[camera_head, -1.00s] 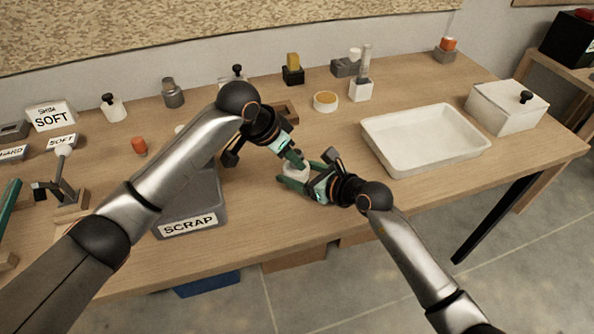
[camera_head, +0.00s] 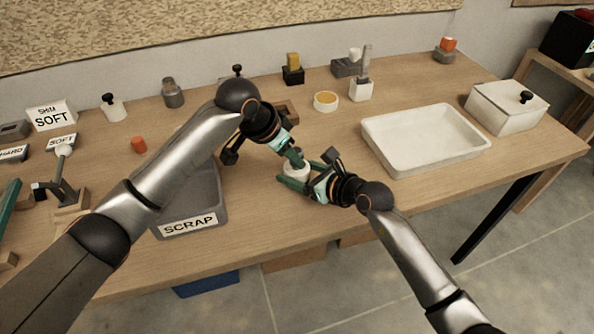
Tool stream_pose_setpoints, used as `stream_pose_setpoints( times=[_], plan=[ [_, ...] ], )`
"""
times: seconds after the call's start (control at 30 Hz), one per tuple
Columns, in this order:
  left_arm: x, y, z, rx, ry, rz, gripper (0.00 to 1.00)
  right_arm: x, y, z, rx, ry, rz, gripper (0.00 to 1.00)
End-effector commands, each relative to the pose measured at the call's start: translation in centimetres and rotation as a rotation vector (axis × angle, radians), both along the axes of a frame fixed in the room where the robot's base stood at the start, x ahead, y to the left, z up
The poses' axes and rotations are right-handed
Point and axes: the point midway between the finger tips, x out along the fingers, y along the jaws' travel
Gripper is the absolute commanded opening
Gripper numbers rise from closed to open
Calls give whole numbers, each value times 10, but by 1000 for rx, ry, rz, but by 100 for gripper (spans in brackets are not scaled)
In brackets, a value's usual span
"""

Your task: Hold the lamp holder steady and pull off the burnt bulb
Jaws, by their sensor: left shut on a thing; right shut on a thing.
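The white lamp holder (camera_head: 296,172) stands on the table near its front middle, partly covered by both grippers. My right gripper (camera_head: 291,178) comes in from the right and is shut on the holder, its green fingers low around its sides. My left gripper (camera_head: 297,160) reaches down from the upper left, its green fingertips just above the holder. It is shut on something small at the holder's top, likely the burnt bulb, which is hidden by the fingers. I cannot tell whether the bulb is still seated in the holder.
A white tray (camera_head: 425,168) lies to the right, with a lidded white box (camera_head: 505,110) beyond. Small items line the back. The table front between bin and tray is clear.

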Motion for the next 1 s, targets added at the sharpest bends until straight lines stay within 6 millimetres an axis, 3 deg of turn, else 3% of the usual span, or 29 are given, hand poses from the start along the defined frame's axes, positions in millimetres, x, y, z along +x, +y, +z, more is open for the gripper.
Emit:
stream_pose_setpoints(
  times=[0.6,1.0],
  plan=[
    [0,0,25,0,0,0,0,0,0,-1,-1,1,0,6],
    [0,0,28,0,-1,-1,0,0,0,-1,-1,1,0,6]
  ],
)
